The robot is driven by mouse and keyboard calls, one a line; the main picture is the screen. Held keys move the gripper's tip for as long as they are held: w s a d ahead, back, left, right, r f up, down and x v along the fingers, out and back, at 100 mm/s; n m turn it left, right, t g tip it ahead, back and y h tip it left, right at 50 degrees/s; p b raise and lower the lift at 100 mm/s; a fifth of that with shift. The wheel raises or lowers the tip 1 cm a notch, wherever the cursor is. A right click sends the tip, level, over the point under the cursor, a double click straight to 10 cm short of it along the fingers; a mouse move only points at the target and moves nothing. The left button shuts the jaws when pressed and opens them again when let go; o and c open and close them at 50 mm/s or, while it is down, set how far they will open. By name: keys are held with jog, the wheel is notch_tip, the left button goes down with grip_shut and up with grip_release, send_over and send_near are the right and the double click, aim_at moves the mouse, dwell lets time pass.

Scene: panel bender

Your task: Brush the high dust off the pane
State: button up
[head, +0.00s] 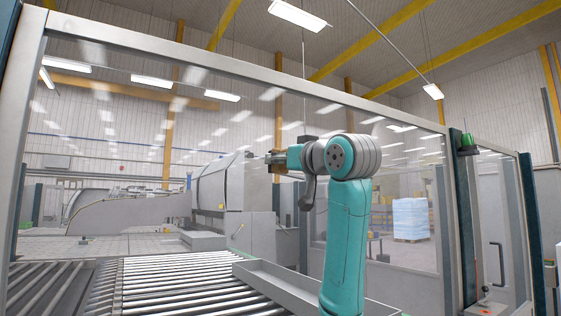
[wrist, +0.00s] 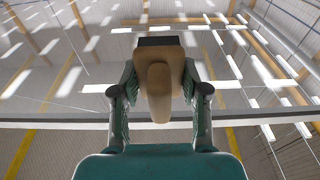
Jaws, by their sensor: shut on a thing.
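The pane (head: 110,125) is a large clear sheet in a grey metal frame, filling much of the head view. The frame's top rail (wrist: 60,121) also crosses the wrist view. My gripper (head: 273,158) is raised in front of the pane, below its top rail. In the wrist view my gripper (wrist: 160,90) is shut on a brush (wrist: 159,76), a tan wooden piece with a dark strip at its far end. In the head view the brush is too small to make out clearly. Whether it touches the pane I cannot tell. Dust does not stand out from the reflections.
A roller conveyor (head: 165,285) with a grey side rail (head: 285,288) lies low in front. A corner post with a green device (head: 464,140) stands right of the pane, beside a door with a handle (head: 498,262). Grey machinery (head: 225,190) shows through the pane.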

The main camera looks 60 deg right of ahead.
jog(key=shift+v, duration=1.5)
jog(key=shift+r, duration=0.2)
jog(key=shift+w, duration=0.15)
jog(key=x, duration=0.6)
jog(key=shift+w+d+f, duration=0.2)
jog(key=shift+d+f, duration=0.05)
jog(key=shift+f, duration=0.2)
jog(key=shift+x, duration=0.95)
jog(key=shift+f, duration=0.1)
jog(key=s+d, duration=0.2)
jog(key=d, duration=0.1)
jog(key=shift+d, duration=0.2)
